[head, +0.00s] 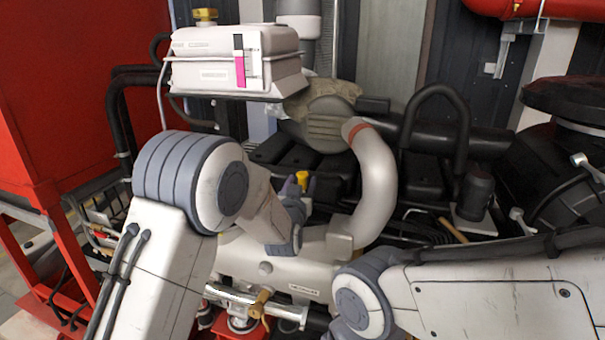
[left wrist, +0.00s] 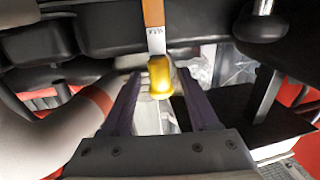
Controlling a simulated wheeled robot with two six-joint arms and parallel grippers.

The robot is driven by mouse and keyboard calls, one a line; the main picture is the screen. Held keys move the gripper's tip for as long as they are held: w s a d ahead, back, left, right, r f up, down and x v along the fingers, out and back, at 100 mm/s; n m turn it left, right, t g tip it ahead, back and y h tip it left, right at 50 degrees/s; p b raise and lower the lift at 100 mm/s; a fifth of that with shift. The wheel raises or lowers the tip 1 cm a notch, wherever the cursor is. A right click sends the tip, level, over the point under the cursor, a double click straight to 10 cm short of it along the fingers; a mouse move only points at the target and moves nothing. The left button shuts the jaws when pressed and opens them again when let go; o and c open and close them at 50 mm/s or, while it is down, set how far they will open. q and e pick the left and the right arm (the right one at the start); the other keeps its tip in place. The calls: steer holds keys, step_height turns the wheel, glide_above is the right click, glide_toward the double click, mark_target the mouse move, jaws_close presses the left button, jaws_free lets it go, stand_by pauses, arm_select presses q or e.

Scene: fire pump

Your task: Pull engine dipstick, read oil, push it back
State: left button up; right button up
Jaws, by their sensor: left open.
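The yellow dipstick handle (head: 302,178) shows on the engine in the middle of the head view, small and partly hidden by my gripper. In the left wrist view the yellow handle (left wrist: 160,78) stands between the two dark fingers of my left gripper (left wrist: 158,88), with gaps on both sides. The left gripper also shows in the head view (head: 299,185) around the handle, open. An orange-brown strip with a pale, marked end (left wrist: 154,28) shows just above the handle; I cannot tell whether they join. My right gripper is out of view.
A white tank (head: 225,75) with a yellow cap and a magenta bar gauge stands at the upper left. A thick pale curved pipe (head: 377,185) rises close to the right of the left gripper. A red panel (head: 70,90) fills the left side.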

arm_select(q)
steer(key=shift+w+d, duration=0.15)
steer(key=shift+w, duration=0.7)
jaws_close()
stand_by(0.9)
